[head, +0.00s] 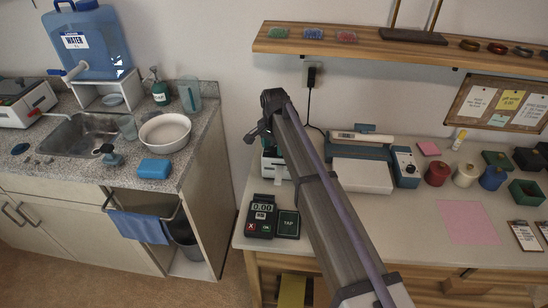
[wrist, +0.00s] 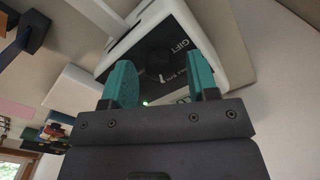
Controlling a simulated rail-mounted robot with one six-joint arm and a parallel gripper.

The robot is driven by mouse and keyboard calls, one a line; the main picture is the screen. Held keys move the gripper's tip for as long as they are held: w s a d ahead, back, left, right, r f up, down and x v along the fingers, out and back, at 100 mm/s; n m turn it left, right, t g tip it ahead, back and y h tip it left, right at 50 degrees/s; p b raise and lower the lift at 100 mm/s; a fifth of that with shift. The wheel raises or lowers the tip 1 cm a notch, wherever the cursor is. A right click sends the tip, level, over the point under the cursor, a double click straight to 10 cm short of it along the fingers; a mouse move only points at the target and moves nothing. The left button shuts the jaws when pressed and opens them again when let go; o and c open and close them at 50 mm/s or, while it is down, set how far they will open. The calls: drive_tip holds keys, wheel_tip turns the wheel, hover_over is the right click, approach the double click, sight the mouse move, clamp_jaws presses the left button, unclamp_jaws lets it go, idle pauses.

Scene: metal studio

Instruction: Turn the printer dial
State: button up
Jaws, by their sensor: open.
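In the wrist view a white-bodied device, apparently the printer (wrist: 236,62), has a black face with the word GIFT and other lettering partly hidden. A dark dial (wrist: 158,68) stands on that face, with a small green light close by. My gripper (wrist: 161,66) is open, its two teal fingers apart, with the dial showing in the gap between them. I cannot tell whether either finger touches the dial. In the head view a small white machine (head: 270,172) is partly hidden behind my arm, and my gripper cannot be made out clearly there.
On the bench, a card reader (head: 262,217) stands in front and a white-and-teal machine (head: 362,176) with its own knob (head: 408,168) stands to the right. Several jars, including a red one (head: 437,173), are farther right. A wooden shelf (head: 330,47) hangs above.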

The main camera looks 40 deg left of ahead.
drive_tip(key=shift+f, duration=0.1)
drive_tip(key=c, duration=0.9)
